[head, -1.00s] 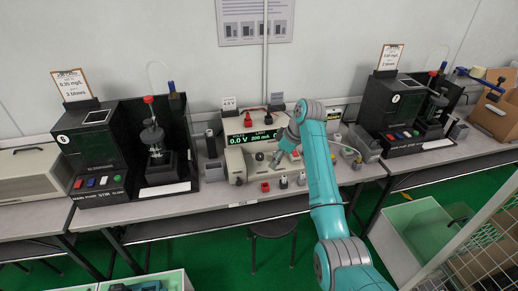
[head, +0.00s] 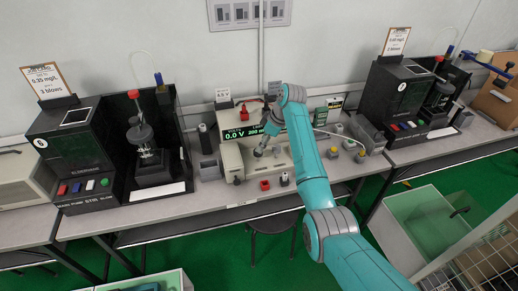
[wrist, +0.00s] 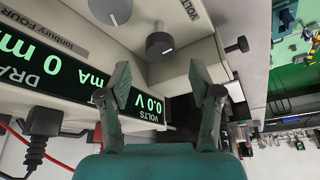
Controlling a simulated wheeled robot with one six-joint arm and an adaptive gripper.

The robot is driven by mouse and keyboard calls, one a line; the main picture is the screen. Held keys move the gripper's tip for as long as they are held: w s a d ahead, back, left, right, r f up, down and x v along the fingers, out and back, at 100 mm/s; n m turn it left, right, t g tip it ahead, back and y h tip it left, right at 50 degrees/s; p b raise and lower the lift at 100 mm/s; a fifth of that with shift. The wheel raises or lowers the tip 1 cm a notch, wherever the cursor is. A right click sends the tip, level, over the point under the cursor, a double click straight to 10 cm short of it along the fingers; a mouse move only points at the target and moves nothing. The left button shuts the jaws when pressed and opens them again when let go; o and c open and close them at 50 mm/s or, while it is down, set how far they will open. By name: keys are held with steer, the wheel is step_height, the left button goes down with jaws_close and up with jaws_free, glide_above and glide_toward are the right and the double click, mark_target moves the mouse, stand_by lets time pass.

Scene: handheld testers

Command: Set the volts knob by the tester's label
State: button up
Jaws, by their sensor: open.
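The cream bench unit (head: 230,158) has a green display reading 0.0 V and, partly hidden, a mA figure. In the wrist view, a dark grey knob (wrist: 160,46) with a white pointer mark is on its panel, near printed VOLTS lettering (wrist: 197,10). A lighter grey knob (wrist: 112,10) is beside it. My gripper (wrist: 160,68) is open, its fingers apart on either side below the dark knob; it does not appear to touch it. In the head view my gripper (head: 267,143) is at the panel. I cannot make out which card is the tester's label.
Black cabinets (head: 68,150) stand left and right with clipboard cards on top. A red socket block (head: 265,184) and small black posts sit in front of the unit. A stool (head: 272,219) is below the bench. A green-lined bin (head: 440,225) is at right.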

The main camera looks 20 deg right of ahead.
mark_target(258, 156)
steer(key=shift+x, duration=2.25)
steer(key=c, duration=1.1)
steer(key=shift+c, duration=0.2)
steer(key=shift+m, duration=0.3)
